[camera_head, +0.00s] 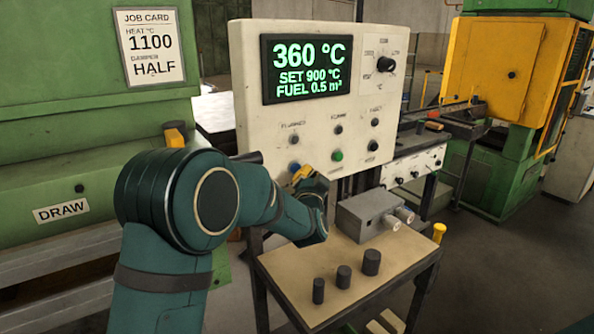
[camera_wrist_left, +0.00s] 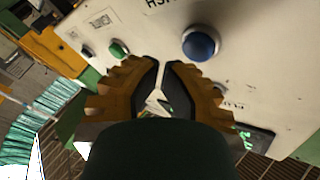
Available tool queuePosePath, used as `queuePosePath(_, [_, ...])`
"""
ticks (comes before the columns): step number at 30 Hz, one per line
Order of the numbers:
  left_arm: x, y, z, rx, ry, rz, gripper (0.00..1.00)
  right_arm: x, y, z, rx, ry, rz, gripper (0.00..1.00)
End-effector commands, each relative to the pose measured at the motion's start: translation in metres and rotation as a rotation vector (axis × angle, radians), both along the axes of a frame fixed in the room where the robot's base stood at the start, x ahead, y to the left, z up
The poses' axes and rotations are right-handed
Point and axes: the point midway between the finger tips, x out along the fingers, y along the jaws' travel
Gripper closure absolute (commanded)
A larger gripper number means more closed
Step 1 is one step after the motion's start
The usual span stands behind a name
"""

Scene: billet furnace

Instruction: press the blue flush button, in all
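The blue flush button (camera_head: 294,167) is at the lower left of the white control panel (camera_head: 258,126); my left gripper (camera_head: 302,174) is close in front of and just below it in the head view. In the left wrist view the blue button (camera_wrist_left: 201,43) is a large round knob, up and right of the fingertips. My left gripper's orange-brown fingers (camera_wrist_left: 163,66) are brought together with only a narrow slit between them, holding nothing. They look apart from the button; the exact distance to the panel cannot be told. My right gripper is not in view.
A green button (camera_head: 337,156) and a dark button (camera_head: 373,146) sit right of the blue one. A small table (camera_head: 300,275) below the panel carries a grey box (camera_head: 372,215) and several dark cylinders. The panel display (camera_head: 306,68) reads 360 °C. A green furnace body (camera_head: 60,150) stands left.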

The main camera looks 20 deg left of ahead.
Motion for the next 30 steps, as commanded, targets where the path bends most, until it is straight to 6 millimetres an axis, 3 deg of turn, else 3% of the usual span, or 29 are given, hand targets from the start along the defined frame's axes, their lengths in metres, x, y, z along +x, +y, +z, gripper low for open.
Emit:
queuePosePath(15, [-0.027, -0.035, 0.0, 0.0, -0.001, -0.002, 1.0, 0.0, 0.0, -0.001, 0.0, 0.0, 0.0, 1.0])
queuePosePath(30, [-0.029, -0.037, 0.0, 0.0, -0.001, -0.001, 1.0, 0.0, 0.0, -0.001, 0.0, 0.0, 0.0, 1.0])
